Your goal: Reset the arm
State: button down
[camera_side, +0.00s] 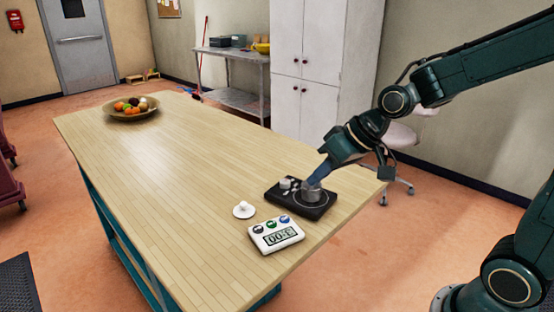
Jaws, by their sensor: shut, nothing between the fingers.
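My gripper (313,181) is at the end of my dark green arm, which reaches in from the right. Its bluish fingers are shut and point down and left, with nothing between them. The tips are right at a small grey metal pot (312,195), seeming just above or at its rim; I cannot tell if they touch it. The pot stands on a black hot plate (300,206) near the right end of the wooden table (190,160).
A white lid-like disc with a knob (243,210) and a white timer with coloured buttons (276,235) lie near the hot plate. A fruit bowl (131,113) stands at the far end. The table's middle is clear. A white cabinet (322,70) and a stool (400,140) stand behind.

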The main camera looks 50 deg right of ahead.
jog(key=s+d+r+h, duration=0.1)
jog(key=s+r, duration=0.1)
jog(key=s, duration=0.7)
jog(key=s+d+r+h, duration=0.2)
jog(key=s+r, duration=0.1)
jog(key=s, duration=0.6)
jog(key=shift+d+r+g, duration=0.15)
jog(key=shift+d+g, duration=0.05)
jog(key=shift+g, duration=0.2)
